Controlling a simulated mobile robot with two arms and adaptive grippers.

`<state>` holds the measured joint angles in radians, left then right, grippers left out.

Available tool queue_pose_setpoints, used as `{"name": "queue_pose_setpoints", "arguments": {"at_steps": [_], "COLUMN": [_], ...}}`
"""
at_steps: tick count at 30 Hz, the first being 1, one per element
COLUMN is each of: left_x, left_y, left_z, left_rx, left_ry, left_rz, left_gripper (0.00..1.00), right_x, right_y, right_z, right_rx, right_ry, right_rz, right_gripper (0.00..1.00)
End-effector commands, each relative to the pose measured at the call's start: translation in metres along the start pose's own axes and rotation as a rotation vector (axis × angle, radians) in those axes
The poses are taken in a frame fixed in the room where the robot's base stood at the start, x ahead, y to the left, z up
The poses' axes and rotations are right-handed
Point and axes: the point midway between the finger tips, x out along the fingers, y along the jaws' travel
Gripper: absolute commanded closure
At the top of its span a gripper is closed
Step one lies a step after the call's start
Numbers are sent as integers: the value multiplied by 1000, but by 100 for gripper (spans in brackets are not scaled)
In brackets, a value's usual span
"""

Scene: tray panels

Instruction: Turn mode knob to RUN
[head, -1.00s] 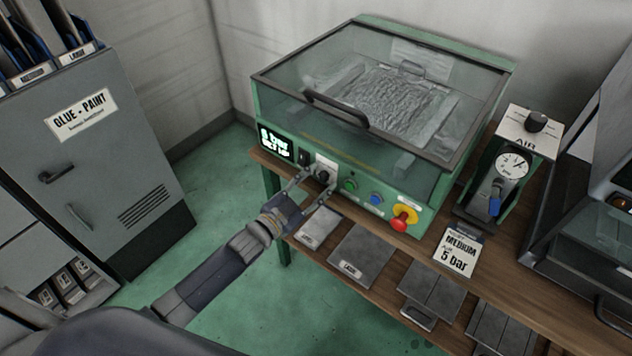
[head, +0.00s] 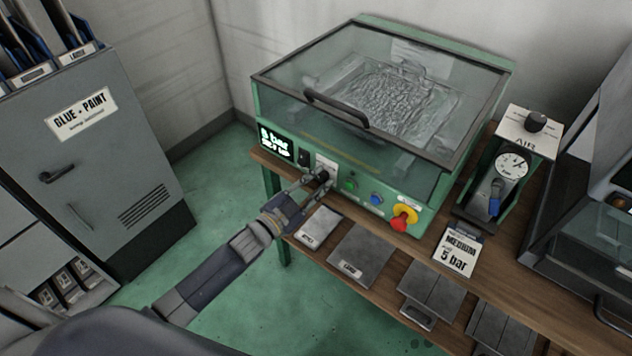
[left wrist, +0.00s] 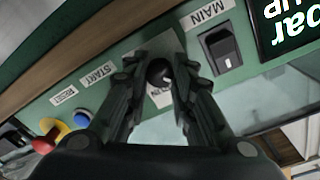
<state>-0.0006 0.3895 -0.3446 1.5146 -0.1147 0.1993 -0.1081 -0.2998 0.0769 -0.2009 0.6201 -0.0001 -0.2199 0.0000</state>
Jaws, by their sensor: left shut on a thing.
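The mode knob (left wrist: 159,72) is a small black knob on a pale plate on the green front panel of the machine. In the head view the plate (head: 326,162) shows just above my left gripper (head: 323,184). In the left wrist view my left gripper (left wrist: 158,80) has its two fingers on either side of the knob, shut on it. The lettering on the knob's plate is mostly covered by the fingers, so I cannot read its setting. The display (head: 275,142) shows "bar" and a second line that appears to read "SET UP". My right gripper is not in view.
Right of the knob are a green button (head: 350,184), a blue button (head: 377,198) and a red and yellow knob (head: 404,217). A black MAIN switch (left wrist: 221,49) is beside it. The clear lid (head: 300,75) is down. Grey plates (head: 360,254) lie on the wooden bench below.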

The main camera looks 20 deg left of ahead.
Motion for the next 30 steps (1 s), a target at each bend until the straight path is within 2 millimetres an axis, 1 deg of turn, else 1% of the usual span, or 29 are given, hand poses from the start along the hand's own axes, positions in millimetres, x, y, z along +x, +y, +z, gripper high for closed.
{"name": "queue_pose_setpoints", "arguments": {"at_steps": [13,30], "left_x": [0,0], "left_y": [0,1], "left_z": [0,0], "left_rx": [394,937], "left_ry": [-16,-38], "left_rz": [8,19], "left_gripper": [100,100], "right_x": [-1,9], "right_y": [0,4], "right_z": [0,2], "right_rx": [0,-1], "right_ry": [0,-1], "right_rz": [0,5], "right_gripper": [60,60]}}
